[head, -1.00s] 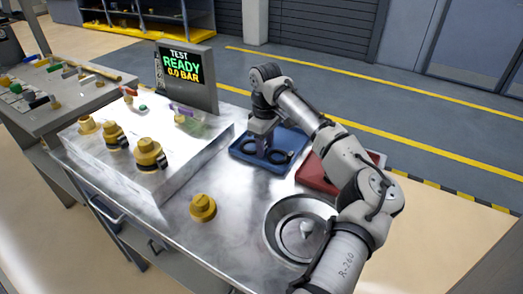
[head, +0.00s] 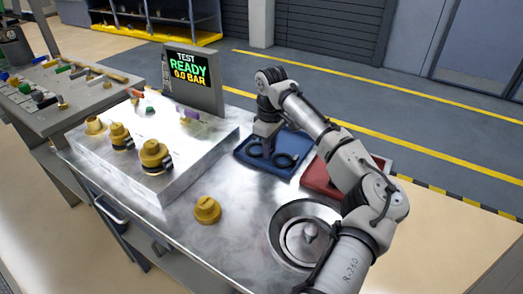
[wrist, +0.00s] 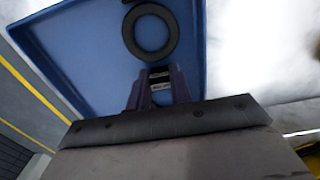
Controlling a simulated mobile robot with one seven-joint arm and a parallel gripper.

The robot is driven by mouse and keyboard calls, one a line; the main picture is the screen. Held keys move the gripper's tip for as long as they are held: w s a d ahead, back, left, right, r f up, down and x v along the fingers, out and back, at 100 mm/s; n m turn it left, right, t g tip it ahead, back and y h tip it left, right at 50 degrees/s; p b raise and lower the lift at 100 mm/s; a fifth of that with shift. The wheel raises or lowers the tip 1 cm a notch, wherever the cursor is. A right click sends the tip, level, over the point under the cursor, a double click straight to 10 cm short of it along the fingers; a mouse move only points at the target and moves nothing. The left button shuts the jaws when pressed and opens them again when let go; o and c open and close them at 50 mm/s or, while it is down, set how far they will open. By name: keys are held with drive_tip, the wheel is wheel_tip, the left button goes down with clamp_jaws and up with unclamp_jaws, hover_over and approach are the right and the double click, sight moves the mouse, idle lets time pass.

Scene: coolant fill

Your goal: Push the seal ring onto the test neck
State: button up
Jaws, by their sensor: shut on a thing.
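My gripper (wrist: 160,76) points down at the blue tray (head: 243,157). Its purple fingers are shut, and a dark thing shows between them, apparently a seal ring, mostly hidden by the fingers. A black seal ring (wrist: 150,33) lies flat in the tray just beyond the fingertips; in the head view a black ring (head: 285,160) lies right of my gripper (head: 267,148) and part of another shows to its left. Yellow necks stand on the pale block: a bare one (head: 96,126) and two with dark bands (head: 119,136) (head: 155,156). I cannot tell which is the test neck.
A screen (head: 189,68) behind the block reads TEST READY 0.0 BAR. A loose yellow cap (head: 207,210) sits on the metal bench. A round metal basin (head: 283,243) is at front right, and a red tray (head: 318,181) lies partly behind my arm.

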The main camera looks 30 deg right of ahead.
drive_tip(key=shift+r+p, duration=2.45)
drive_tip(key=shift+r, duration=0.5)
drive_tip(key=shift+s+f, duration=0.1)
